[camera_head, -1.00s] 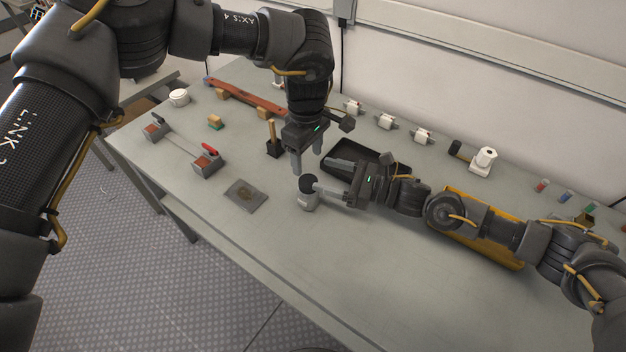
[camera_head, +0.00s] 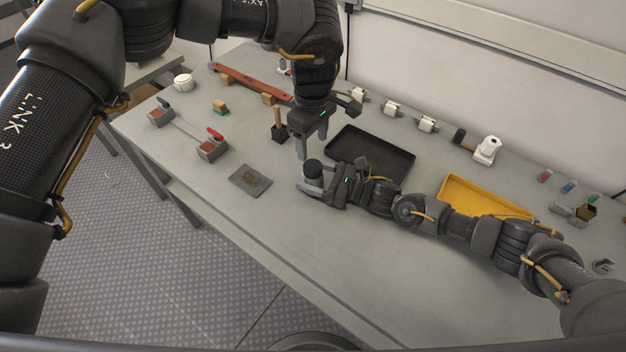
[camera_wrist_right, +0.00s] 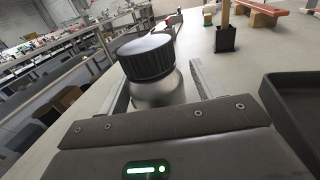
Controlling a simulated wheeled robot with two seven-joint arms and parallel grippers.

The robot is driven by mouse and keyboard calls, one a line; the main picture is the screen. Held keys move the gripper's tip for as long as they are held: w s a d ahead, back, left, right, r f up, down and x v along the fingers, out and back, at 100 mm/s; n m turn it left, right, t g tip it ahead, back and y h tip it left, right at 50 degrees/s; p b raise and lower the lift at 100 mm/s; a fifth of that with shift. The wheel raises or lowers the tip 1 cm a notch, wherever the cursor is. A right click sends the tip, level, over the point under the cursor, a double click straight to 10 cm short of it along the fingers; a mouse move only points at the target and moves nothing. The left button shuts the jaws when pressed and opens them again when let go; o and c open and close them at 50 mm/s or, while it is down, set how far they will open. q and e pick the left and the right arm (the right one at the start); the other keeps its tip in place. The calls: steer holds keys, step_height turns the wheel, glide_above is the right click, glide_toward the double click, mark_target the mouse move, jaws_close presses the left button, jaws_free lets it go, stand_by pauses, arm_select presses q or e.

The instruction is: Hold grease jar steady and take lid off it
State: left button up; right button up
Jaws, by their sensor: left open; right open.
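The grease jar is a small grey pot (camera_wrist_right: 160,92) with a black ribbed lid (camera_head: 313,168); it stands upright on the table, and the lid (camera_wrist_right: 145,57) sits on it. My right gripper (camera_head: 312,180) is open, its fingers on either side of the jar body below the lid. In the right wrist view the jar stands between the two fingers (camera_wrist_right: 160,92); whether they touch it I cannot tell. My left gripper (camera_head: 312,146) is open and empty, pointing down just above and behind the lid. The right gripper hides much of the jar body in the head view.
A black tray (camera_head: 372,146) lies behind my right gripper, and a yellow tray (camera_head: 480,192) stands farther right. A dark flat plate (camera_head: 250,180) and a holder with a wooden-handled tool (camera_head: 279,133) are left of the jar. The table front (camera_head: 330,255) is clear.

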mark_target(314, 164)
arm_select(q)
steer(key=shift+w+f, duration=0.1)
steer(key=shift+w, duration=0.05)
arm_select(e)
steer(key=shift+x, duration=0.75)
steer(key=shift+w+a, duration=0.1)
steer(key=shift+w, duration=0.05)
steer(key=c, duration=1.4)
arm_select(q)
steer(key=shift+d, duration=0.25)
arm_select(e)
jaws_close()
arm_select(q)
steer(key=shift+w, duration=0.2)
steer(key=shift+a, duration=0.1)
steer(key=shift+f, duration=0.1)
steer(key=shift+f, duration=3.85)
